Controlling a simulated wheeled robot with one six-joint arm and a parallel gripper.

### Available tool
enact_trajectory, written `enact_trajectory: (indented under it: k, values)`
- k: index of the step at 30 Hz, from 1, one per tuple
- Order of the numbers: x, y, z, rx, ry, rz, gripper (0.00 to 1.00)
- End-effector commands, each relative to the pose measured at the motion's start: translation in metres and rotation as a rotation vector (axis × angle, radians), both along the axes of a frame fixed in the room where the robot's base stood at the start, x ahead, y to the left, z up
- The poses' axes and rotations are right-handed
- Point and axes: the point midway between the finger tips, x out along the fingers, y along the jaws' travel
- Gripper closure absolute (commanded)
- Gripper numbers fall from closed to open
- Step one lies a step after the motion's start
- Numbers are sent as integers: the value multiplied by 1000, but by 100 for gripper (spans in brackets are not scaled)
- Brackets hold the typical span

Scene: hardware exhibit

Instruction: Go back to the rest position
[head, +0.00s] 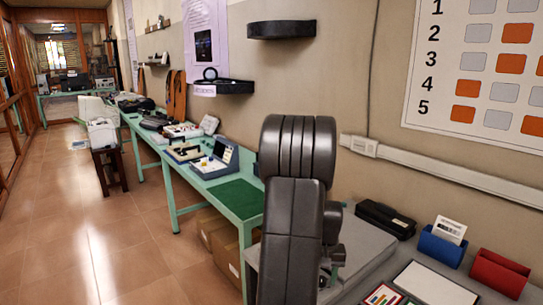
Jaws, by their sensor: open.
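My arm, dark grey and folded, rises in the middle of the head view in front of the wall and a grey table (373,251). A small dark part of the arm shows just right of the lower link, above the grey table. My gripper's fingers cannot be made out; the arm links hide that area. Nothing held can be seen.
The grey table holds a black case (385,219), a blue holder (441,248), a red holder (499,272) and a white panel (434,287). A green bench (236,199) with devices runs along the wall. A stool (109,170) stands left. The tiled floor (120,240) has free room.

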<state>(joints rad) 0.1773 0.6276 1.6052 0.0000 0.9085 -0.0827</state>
Motion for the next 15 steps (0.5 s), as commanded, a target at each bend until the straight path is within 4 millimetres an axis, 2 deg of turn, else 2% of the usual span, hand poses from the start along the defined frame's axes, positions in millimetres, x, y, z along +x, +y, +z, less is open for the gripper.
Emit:
enact_trajectory:
  k: [15]
  values:
    - [0, 0, 1, 0, 1, 419, 52]
